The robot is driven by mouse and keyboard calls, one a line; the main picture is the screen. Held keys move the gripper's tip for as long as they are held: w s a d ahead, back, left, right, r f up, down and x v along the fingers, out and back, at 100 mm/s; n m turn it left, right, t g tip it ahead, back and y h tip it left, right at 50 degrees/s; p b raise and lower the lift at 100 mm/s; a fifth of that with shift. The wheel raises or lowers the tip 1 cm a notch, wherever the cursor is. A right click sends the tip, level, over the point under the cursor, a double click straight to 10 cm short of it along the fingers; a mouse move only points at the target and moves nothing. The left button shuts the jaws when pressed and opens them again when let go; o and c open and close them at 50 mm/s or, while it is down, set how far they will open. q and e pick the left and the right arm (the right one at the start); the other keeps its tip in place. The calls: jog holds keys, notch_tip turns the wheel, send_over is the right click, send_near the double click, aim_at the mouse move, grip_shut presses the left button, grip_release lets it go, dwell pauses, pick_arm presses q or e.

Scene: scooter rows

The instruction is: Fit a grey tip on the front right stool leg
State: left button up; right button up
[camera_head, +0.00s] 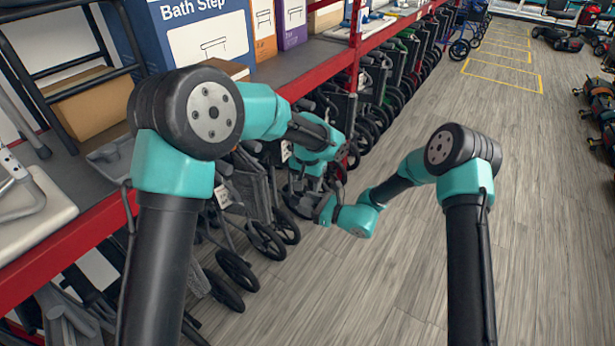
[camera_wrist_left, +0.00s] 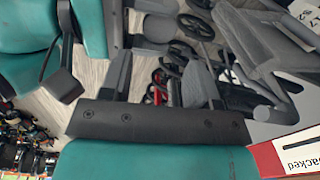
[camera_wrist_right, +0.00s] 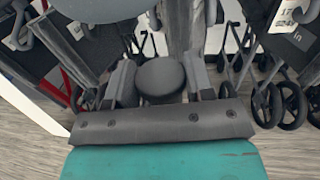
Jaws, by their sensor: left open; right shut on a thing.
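My right gripper (camera_head: 322,208) is shut on a dark grey round tip (camera_wrist_right: 161,78), which sits between its fingers in the right wrist view. My left gripper (camera_head: 300,190) is close beside the right one, in front of the lower shelf rows. Its fingers stand apart in the left wrist view (camera_wrist_left: 158,88), with nothing clearly between them. A grey cylinder beyond them (camera_wrist_left: 160,28) may be the held tip. I cannot pick out the front right stool leg for certain; arms and dark frames crowd that spot.
A red-edged shelf (camera_head: 70,240) runs along the left, bearing a blue Bath Step box (camera_head: 185,30) and a pale board (camera_head: 35,215). Folded wheeled walkers (camera_head: 255,205) stand beneath it. The wooden floor (camera_head: 400,270) is clear to the right; scooters (camera_head: 600,100) line the far side.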

aim_at(307, 202)
pick_arm(q)
notch_tip(307, 202, down, 9)
jog(key=shift+a+f, duration=0.1)
jog(key=shift+f, duration=0.1)
dwell(0.4)
jog(key=c, duration=0.5)
jog(key=shift+c, duration=0.7)
pick_arm(e)
jog(key=o, duration=1)
jog(key=v, duration=1.2)
